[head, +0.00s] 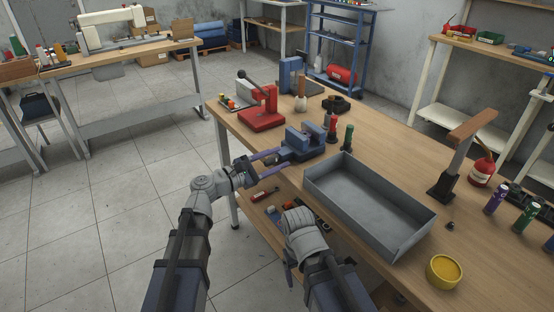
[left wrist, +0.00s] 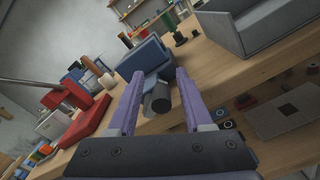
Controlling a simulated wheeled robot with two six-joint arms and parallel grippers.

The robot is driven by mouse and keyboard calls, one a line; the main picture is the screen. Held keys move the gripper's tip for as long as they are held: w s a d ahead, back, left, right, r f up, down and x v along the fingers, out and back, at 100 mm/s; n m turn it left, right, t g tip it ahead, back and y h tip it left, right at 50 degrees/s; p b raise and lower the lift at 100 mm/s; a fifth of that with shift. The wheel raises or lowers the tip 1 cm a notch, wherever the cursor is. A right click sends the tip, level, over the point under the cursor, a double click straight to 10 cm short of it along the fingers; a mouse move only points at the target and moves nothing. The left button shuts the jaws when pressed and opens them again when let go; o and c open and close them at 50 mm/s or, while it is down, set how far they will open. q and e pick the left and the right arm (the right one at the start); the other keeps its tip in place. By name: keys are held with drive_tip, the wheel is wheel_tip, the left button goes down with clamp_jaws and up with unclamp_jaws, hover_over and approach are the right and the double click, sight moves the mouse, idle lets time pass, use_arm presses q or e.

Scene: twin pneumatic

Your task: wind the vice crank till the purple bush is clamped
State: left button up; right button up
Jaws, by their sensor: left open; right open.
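The blue vice (head: 303,143) stands at the left edge of the wooden bench; it also shows in the left wrist view (left wrist: 145,57). My left gripper (head: 279,158) is open, its purple fingers pointing at the vice's near side. In the left wrist view its fingertips (left wrist: 160,74) lie either side of a dark round part at the vice's front, likely the crank hub (left wrist: 156,98). I cannot tell whether they touch it. I cannot make out the purple bush. My right gripper (head: 289,260) hangs low before the bench, mostly hidden by its wrist.
A grey open tray (head: 369,205) stands right of the vice. A red lever press (head: 262,112) stands behind and left of it. Red and green tools (head: 348,137) stand close to its right. A yellow bowl (head: 443,271) sits at the near right.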

use_arm(q)
drive_tip(key=v, duration=0.7)
drive_tip(key=shift+a, duration=0.2)
drive_tip(key=shift+s, duration=0.15)
